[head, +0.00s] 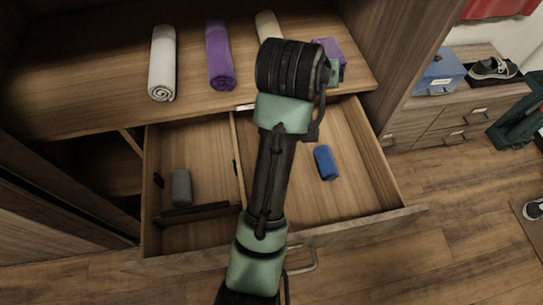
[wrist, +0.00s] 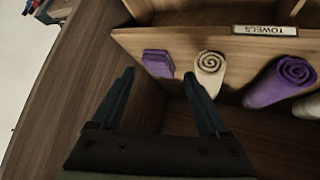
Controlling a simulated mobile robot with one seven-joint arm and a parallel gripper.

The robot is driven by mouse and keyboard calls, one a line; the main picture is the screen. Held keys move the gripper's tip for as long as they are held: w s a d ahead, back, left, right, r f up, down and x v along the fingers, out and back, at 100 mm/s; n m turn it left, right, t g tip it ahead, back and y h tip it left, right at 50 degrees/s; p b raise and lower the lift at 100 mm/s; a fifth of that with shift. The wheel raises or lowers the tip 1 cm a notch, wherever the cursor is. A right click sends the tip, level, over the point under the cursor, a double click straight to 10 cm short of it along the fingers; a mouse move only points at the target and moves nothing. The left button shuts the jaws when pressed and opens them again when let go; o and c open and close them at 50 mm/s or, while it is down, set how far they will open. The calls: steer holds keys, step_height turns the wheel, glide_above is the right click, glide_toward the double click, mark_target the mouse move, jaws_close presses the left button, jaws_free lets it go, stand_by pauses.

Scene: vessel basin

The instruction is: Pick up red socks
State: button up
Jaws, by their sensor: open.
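No red socks can be made out in either view. The open drawer (head: 349,223) shows in the head view, split by a divider. A small blue roll (head: 326,162) lies in its right compartment, and a small grey roll (head: 181,187) lies in the left one. Both look like rolled socks. My arm crosses the middle and hides part of the drawer. My gripper (wrist: 159,75) is open and empty in the wrist view, pointing toward the towel shelf edge. A folded purple cloth (wrist: 158,63) and a beige rolled towel (wrist: 209,72) lie beyond its fingertips.
The shelf (head: 100,105) above the drawer holds a white rolled towel (head: 162,62) and a purple rolled towel (head: 220,55).

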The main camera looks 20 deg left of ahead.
steer(key=s+a+f+n+g+h, duration=0.2)
steer(key=s+a+f+n+g, duration=0.2)
steer(key=s+a+f+g, duration=0.6)
steer(key=f+b, duration=0.2)
steer(key=f, duration=0.1)
steer(key=d+f+t+b, duration=0.1)
steer(key=f+b, duration=0.1)
steer(key=f, duration=0.1)
steer(key=d+f+t+b, duration=0.1)
steer(key=f+b, duration=0.1)
steer(key=f, duration=0.1)
steer(key=shift+d+f, duration=0.1)
steer(key=shift+f, duration=0.1)
steer(key=shift+b+x, duration=0.85)
steer(key=shift+x, duration=1.8)
steer(key=shift+r, duration=0.1)
steer(key=c, duration=1)
